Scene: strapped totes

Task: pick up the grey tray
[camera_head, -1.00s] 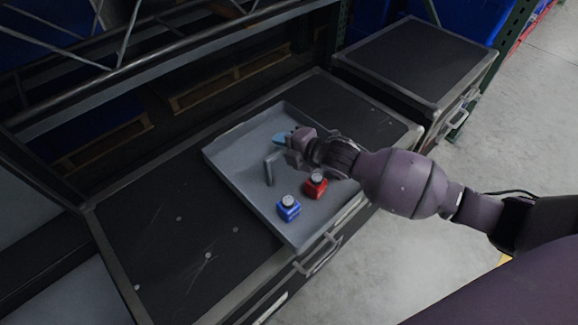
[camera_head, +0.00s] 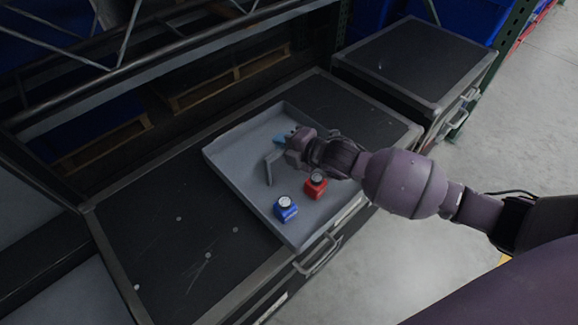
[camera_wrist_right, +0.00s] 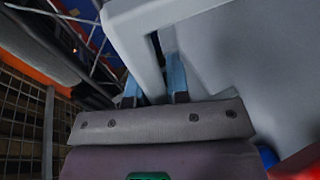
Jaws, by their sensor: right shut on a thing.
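The grey tray (camera_head: 235,180) is a shallow open box lying on the black case top. I cannot tell whether the tray is clear of the case top. My left gripper is not in view.
A blue jar (camera_head: 286,210) and a red jar (camera_head: 315,187) stand in the tray near its front side. The black case (camera_head: 170,235) has free room left of the tray. A second black case (camera_head: 415,55) stands at the back right. Dark rack bars lie behind.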

